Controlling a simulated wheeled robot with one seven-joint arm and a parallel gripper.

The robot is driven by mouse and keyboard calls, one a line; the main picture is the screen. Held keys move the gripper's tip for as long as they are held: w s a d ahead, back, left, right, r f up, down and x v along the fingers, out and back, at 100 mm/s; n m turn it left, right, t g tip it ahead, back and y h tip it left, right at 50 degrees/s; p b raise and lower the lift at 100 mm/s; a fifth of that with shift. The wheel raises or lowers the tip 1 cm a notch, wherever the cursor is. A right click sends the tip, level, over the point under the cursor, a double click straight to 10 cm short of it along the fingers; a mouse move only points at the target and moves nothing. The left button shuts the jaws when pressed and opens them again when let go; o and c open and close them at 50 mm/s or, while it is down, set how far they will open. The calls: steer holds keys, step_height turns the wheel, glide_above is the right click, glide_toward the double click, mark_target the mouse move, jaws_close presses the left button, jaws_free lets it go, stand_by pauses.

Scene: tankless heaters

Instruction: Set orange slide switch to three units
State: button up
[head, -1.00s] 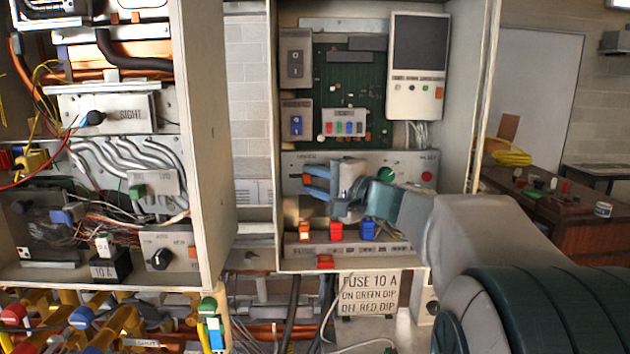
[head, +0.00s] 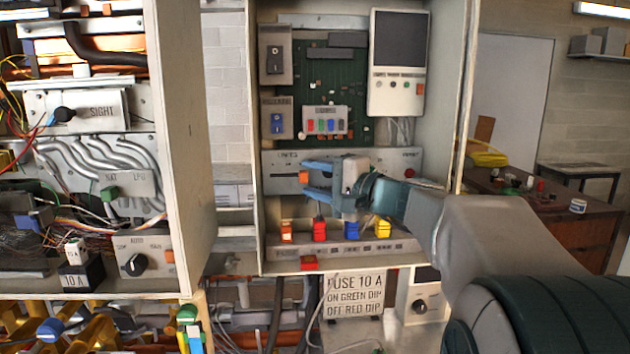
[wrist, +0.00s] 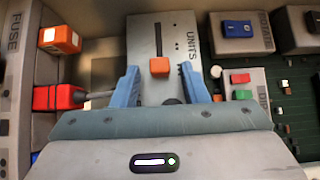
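The orange slide switch (head: 304,177) sits on the grey panel labelled UNITS (head: 275,166), in the right cabinet. In the wrist view the orange knob (wrist: 159,66) is at the near end of the visible dark slot (wrist: 158,38); any slot beyond it is not clear. Small dark marks beside the slot are too small to read. My gripper (head: 312,178) is open. In the wrist view its blue fingers (wrist: 162,84) stand on either side of the knob's line, with the knob between and slightly beyond their tips. I see gaps on both sides, without clear contact.
Orange, red, blue and yellow fuse blocks (head: 319,229) line the shelf below my gripper. Rocker switches (head: 277,124) and coloured DIP switches (head: 326,121) are above. A red button (head: 409,173) is on the panel's right. The cabinet side wall (head: 190,140) stands left.

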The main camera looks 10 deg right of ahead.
steer(key=b+v, duration=0.2)
steer(key=v, duration=0.5)
steer(key=shift+s+d, duration=0.2)
stand_by(0.4)
steer(key=s+a+f+n+g+h, duration=0.2)
steer(key=s+a+f+g, duration=0.25)
steer(key=f, duration=0.45)
steer(key=s+a+f+n+g+h, duration=0.25)
steer(key=s+a+f, duration=0.2)
steer(key=f, duration=0.45)
steer(key=s+d+f+n+g+h, duration=0.4)
steer(key=s+f+n+h, duration=0.2)
steer(key=s+f, duration=0.7)
steer(key=shift+d, duration=0.4)
